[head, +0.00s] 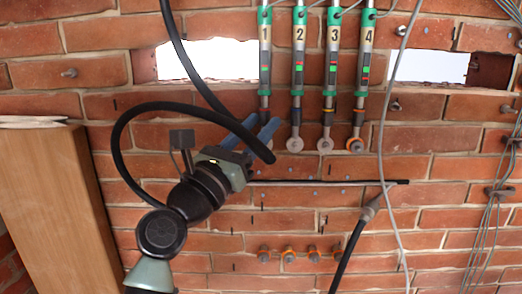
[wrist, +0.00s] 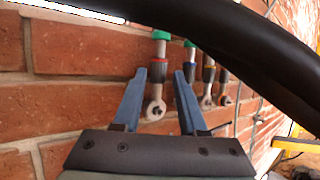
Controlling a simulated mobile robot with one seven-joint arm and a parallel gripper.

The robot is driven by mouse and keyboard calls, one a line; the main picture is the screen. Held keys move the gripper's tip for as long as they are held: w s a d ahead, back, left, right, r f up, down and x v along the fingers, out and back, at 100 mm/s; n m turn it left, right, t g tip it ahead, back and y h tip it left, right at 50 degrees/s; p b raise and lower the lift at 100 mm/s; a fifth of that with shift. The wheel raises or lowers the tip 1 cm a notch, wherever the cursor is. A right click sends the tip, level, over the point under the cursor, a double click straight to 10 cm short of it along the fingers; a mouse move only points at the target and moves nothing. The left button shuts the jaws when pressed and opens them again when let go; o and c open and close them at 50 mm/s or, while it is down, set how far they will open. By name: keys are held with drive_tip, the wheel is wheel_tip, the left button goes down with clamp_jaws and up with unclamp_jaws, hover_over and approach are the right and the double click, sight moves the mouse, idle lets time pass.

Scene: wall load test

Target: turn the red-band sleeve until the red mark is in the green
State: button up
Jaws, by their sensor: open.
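Four hanging rods numbered 1 to 4 run down the brick wall, each with a small indicator window and a dark sleeve at its lower end. My gripper (head: 262,124) is open at the bottom of rod 1 (head: 264,75), its blue fingers partly covering that rod's lower end. In the wrist view my gripper (wrist: 160,73) has one finger on each side of a dark sleeve (wrist: 158,70), with gaps showing. A thin reddish band seems to show at this sleeve's top, but it is small. Red and green show in the windows; exact mark positions are too small to read.
Rods 2 (head: 298,75), 3 (head: 331,75) and 4 (head: 363,75) hang close to the right. A black hose (head: 130,115) loops over my arm. A thin dark bar (head: 330,183) lies below the rods. A wooden post (head: 45,200) stands at left.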

drive_tip(key=shift+a+r+n+t+y+p, duration=0.15)
drive_tip(key=shift+r+n+t+y+p, duration=0.25)
drive_tip(key=shift+p, duration=0.5)
drive_tip(key=shift+y+p, duration=0.4)
drive_tip(key=shift+p, duration=0.3)
drive_tip(key=shift+n+t+y+p, duration=0.4)
drive_tip(key=shift+n+y+p, duration=0.1)
drive_tip(key=shift+p, duration=0.7)
